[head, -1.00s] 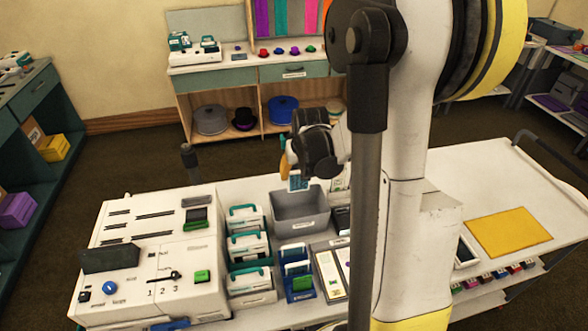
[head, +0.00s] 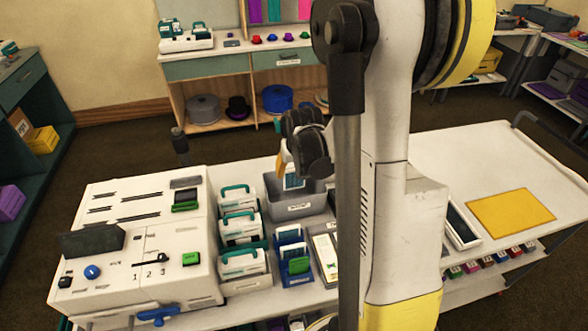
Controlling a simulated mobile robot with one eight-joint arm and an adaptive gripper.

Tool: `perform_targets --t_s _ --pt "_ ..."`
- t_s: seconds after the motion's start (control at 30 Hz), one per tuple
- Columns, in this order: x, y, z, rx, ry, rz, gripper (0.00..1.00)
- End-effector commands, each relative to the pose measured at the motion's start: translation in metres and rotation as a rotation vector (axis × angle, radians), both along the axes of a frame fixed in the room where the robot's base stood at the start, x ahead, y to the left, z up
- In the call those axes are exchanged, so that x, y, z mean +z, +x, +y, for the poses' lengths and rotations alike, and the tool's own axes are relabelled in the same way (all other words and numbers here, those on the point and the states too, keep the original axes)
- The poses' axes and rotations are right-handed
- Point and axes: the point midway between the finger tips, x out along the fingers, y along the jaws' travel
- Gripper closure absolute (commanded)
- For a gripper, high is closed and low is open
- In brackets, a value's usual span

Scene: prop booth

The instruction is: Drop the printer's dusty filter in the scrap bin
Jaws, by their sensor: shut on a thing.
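My gripper (head: 292,170) is shut on a small blue-and-white filter (head: 293,182), which hangs from it, seen partly edge-on. An orange part shows beside the gripper's fingers. The grey scrap bin (head: 298,210) stands on the white bench; its front wall carries a white label. The filter overlaps the bin's opening in the picture, but I cannot tell whether its lower end is inside the rim. The white printer (head: 150,255) stands at the left of the bench, with a blue knob, a lever and a green button.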

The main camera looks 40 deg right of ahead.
Motion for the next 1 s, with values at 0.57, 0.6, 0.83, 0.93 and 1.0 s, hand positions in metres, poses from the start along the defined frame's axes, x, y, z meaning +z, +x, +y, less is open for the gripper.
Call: perform_targets --t_s 0.57,0.6,0.83,0.93,1.0 --pt "-0.012 0.0 0.0 0.0 0.0 0.0 0.13" --pt "-0.012 0.0 0.0 0.0 0.0 0.0 0.13" --pt "-0.011 0.0 0.0 0.0 0.0 0.0 0.13" --pt "-0.008 -0.001 0.001 0.0 0.0 0.0 0.13" --pt "-0.001 -0.004 0.002 0.0 0.0 0.0 0.13"
